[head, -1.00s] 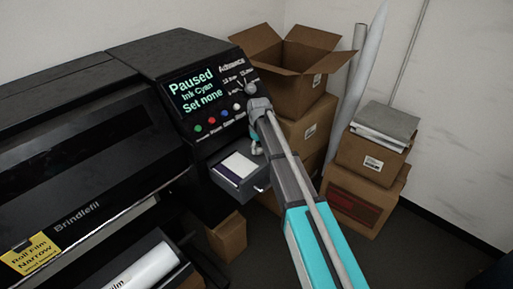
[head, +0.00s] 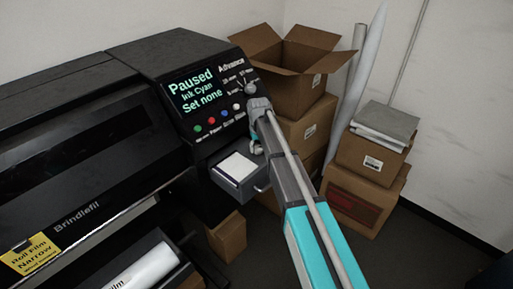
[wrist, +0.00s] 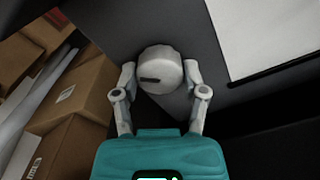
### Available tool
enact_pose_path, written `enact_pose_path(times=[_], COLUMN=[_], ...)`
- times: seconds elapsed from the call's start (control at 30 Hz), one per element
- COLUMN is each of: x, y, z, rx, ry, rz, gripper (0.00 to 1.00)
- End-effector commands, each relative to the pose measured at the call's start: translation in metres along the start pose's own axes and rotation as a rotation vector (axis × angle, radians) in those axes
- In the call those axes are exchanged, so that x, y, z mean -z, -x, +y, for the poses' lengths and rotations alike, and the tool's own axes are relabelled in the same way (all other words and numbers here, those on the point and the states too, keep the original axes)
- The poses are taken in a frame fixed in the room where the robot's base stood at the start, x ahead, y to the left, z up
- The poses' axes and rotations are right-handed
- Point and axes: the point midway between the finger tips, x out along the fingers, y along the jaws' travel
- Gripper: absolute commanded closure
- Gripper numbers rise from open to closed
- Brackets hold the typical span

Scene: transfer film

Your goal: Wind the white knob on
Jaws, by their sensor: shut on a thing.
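The white knob (wrist: 160,65) is round, with a dark mark on its face pointing to the left in the wrist view. My gripper (wrist: 160,78) has one finger on each side of it and is shut on it. In the head view the knob (head: 250,88) shows only as a small pale spot at the right end of the dark control panel (head: 205,95), below the word Advance. My gripper (head: 256,103) partly covers it there. The panel screen reads Paused, Ink Cyan, Set none.
A row of small coloured buttons (head: 211,120) sits below the screen. A grey drawer (head: 246,187) with a white item in it juts out below the panel. Cardboard boxes (head: 300,130) stand close on the right, with white rolls (head: 358,90) behind them. Floor is clear at lower right.

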Motion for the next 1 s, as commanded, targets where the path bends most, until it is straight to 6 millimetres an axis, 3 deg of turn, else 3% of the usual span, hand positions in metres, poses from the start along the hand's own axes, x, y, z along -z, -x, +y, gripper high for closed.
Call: enact_pose_path(times=[0.13, 0.17, 0.33, 0.77, 1.0], x=[0.0, 0.0, 0.0, 0.0, 0.0], y=[0.0, 0.0, 0.0, 0.001, 0.016], z=[0.001, 0.001, 0.001, 0.0, 0.0], rx=[-0.002, -0.002, -0.001, 0.0, 0.0], ry=[0.0, 0.0, 0.001, 0.002, 0.002], rz=[0.0, 0.0, 0.0, 0.001, 0.001], gripper=[0.92, 0.4, 0.1, 0.1, 0.1])
